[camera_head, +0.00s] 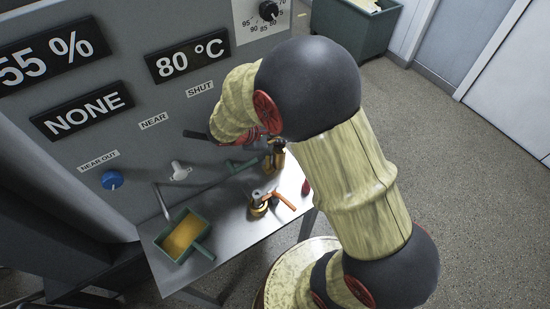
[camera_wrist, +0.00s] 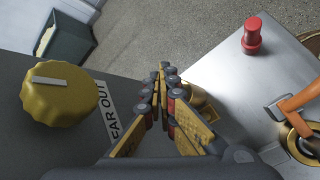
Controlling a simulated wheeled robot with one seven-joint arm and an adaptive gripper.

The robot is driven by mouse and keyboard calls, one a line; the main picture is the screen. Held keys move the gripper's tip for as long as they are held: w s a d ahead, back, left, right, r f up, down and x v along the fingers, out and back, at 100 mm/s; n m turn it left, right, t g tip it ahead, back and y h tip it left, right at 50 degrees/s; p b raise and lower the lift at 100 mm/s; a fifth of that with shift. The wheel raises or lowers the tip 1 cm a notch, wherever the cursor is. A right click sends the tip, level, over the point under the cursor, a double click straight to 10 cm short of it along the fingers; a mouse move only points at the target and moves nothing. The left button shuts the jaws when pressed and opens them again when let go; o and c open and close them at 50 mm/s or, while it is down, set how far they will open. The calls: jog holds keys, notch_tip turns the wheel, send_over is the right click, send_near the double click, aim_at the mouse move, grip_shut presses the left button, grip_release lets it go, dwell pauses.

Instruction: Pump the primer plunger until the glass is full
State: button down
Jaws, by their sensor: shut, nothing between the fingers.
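A red capped knob, which looks like the plunger (camera_wrist: 252,34), stands upright on the steel table at the upper right of the wrist view. In the head view the red plunger (camera_head: 305,187) shows beside my arm. A brass fitting with an orange lever (camera_wrist: 300,98) sits near it; this fitting (camera_head: 259,205) is also on the table in the head view. My gripper (camera_wrist: 164,70) is shut and empty, apart from the plunger and near the panel. The head view does not show the fingertips clearly. I cannot make out a glass or its level.
A yellow knob (camera_wrist: 60,95) on the panel is close to my fingers. A green tray (camera_head: 201,247) with yellow contents is on the table's left. A blue knob (camera_head: 112,180) is on the panel (camera_head: 155,95). A green bin (camera_head: 350,30) stands on open floor behind.

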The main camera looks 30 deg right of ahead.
jog(key=shift+f+b, duration=0.4)
jog(key=shift+f, duration=0.15)
dwell(0.4)
jog(key=shift+r+p, duration=1.2)
jog(key=shift+r, duration=0.5)
notch_tip(320, 180, up, 6)
jog(key=p, duration=0.4)
dwell(0.4)
